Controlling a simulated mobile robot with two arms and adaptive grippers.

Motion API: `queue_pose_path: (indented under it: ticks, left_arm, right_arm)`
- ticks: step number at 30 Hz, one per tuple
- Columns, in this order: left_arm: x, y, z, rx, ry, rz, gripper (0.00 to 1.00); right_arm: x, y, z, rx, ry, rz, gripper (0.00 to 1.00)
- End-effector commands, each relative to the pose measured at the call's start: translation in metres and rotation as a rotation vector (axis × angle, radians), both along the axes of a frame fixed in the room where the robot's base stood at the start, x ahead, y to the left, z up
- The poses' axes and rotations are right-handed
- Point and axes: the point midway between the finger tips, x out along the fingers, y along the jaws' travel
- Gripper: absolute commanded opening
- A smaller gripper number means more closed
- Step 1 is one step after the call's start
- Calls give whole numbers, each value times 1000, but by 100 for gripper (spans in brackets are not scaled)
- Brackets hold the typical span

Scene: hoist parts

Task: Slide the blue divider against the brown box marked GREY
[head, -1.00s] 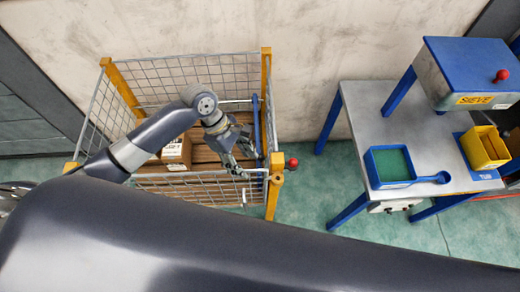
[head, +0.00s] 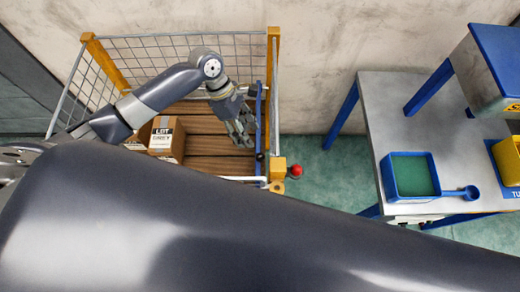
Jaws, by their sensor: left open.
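The blue divider (head: 259,112) stands upright along the right side of the wire cage, seen nearly edge-on. My left gripper (head: 244,138) is open, pointing down inside the cage, just left of the divider. I cannot tell whether its fingers touch the divider. A bare stretch of floor lies between box and gripper. My right gripper is not in view.
The wire cage (head: 273,60) has yellow corner posts and a red knob (head: 296,171) at its front right. A grey table (head: 375,105) with a blue tray (head: 410,176) and a yellow bin (head: 510,160) stands to the right. My own body hides the cage's front.

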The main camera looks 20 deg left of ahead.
Motion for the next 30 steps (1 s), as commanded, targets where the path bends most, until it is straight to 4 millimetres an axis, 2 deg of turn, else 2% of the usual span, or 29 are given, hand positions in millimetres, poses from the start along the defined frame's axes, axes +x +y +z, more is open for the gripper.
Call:
queue_pose_path:
  ticks: [8,12,18,22,30]
  left_arm:
    - [-8,-18,-38,-2,7,-2,46]
    - [-12,-29,-62,-2,4,-2,46]
    - [-16,-39,-87,-1,2,-2,46]
    - [-17,-42,-94,0,2,-3,46]
    - [-17,-42,-96,-1,1,-3,46]
  right_arm:
    - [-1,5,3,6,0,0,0]
    - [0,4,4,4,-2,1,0]
    - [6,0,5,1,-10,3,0]
    - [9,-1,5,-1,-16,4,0]
    - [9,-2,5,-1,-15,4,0]
